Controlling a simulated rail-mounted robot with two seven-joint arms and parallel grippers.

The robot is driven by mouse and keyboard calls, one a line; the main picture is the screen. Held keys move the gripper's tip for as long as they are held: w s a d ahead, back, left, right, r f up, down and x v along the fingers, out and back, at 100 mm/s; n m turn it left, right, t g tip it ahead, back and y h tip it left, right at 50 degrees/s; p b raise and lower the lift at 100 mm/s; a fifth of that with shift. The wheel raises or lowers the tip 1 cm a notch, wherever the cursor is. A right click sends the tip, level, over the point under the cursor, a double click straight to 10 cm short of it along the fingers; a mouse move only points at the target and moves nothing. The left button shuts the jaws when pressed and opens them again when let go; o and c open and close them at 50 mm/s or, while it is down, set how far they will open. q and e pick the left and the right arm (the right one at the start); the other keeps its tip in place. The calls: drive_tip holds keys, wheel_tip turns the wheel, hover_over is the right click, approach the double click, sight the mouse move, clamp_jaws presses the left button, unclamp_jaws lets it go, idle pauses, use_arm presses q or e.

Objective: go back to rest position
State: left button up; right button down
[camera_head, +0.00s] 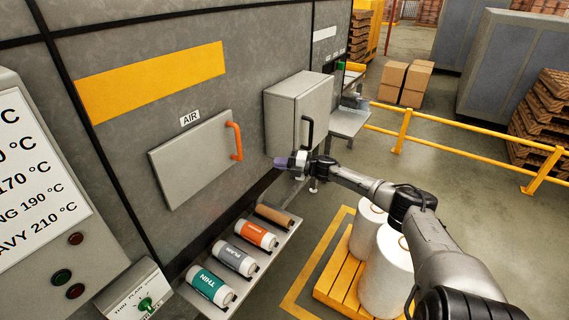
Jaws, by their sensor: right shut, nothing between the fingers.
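My right arm comes in from the lower right and reaches toward the machine front. Its gripper (284,162) is shut and empty, apart from the grey wall, below the grey cabinet and to the right of the orange-handled panel. My left gripper does not show.
A shelf (232,294) holds several labelled rolls and a brown tube (273,216). A grey cabinet (297,110) with a black handle and a panel (190,160) with an orange handle are on the machine. White rolls (385,275) stand on a yellow pallet (340,290). A yellow rail (450,141) runs behind.

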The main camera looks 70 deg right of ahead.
drive_tip(key=shift+s+d, duration=0.35)
drive_tip(key=shift+s, duration=0.35)
